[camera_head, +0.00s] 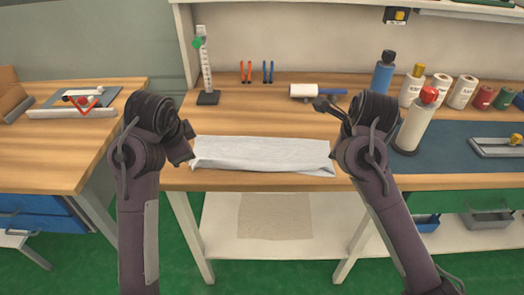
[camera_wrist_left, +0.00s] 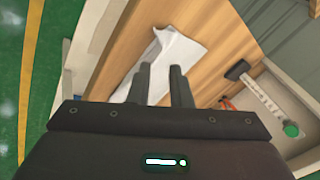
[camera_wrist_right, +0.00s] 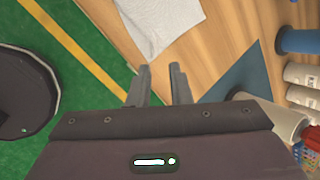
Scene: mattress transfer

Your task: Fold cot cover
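A white cloth cover (camera_head: 262,154) lies as a long flat strip on the wooden workbench, near its front edge, with slight wrinkles. My left gripper (camera_head: 188,146) is beside the cover's left end. In the left wrist view the left gripper (camera_wrist_left: 163,72) has its two fingers apart with nothing between them, and the cover (camera_wrist_left: 172,52) lies beyond the tips. My right gripper (camera_head: 328,108) is above the bench by the cover's right end. In the right wrist view the right gripper (camera_wrist_right: 159,70) has fingers apart and empty, with the cover (camera_wrist_right: 160,22) beyond them.
A measuring stand (camera_head: 207,97), orange pliers (camera_head: 246,71), blue pliers (camera_head: 268,71) and a white roll (camera_head: 303,90) stand or lie behind the cover. Several bottles, including a red-capped one (camera_head: 415,125), stand at right near a blue mat (camera_head: 455,143). A lower shelf (camera_head: 225,240) is below.

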